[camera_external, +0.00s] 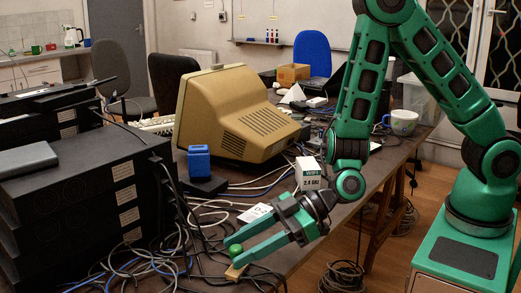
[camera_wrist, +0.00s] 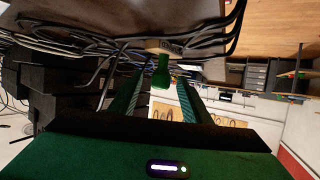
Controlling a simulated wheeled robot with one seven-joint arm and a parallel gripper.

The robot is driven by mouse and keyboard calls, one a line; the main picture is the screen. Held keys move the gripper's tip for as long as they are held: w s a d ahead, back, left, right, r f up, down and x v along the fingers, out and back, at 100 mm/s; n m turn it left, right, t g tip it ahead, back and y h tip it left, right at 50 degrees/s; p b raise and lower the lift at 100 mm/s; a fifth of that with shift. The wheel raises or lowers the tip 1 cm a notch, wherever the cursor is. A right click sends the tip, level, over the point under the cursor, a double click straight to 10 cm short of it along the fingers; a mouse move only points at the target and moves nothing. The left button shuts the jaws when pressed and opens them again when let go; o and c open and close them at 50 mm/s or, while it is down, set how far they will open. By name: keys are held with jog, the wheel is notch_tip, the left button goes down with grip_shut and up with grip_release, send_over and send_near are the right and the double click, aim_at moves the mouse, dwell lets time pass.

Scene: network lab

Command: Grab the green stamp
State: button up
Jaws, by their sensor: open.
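The green stamp has a round green knob (camera_external: 235,250) and a light wooden base (camera_external: 236,271) at the table's front edge in the external view. In the wrist view its green handle (camera_wrist: 161,72) and wooden base (camera_wrist: 163,46) show in the middle, beyond the fingers. My gripper (camera_external: 232,256) is open, with its two green fingers pointing at the stamp. In the wrist view the fingers (camera_wrist: 160,92) lie on either side of the handle's line. The handle is at or just between the fingertips; I cannot tell whether either finger touches it.
Many loose cables (camera_external: 130,270) lie around the stamp. Black stacked equipment (camera_external: 80,200) stands at left. A beige monitor (camera_external: 235,115), a blue object (camera_external: 199,162) and a white box (camera_external: 308,173) stand behind. A mug (camera_external: 401,122) is farther right on the table.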

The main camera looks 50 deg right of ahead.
jog(key=shift+x, duration=2.8)
grip_shut()
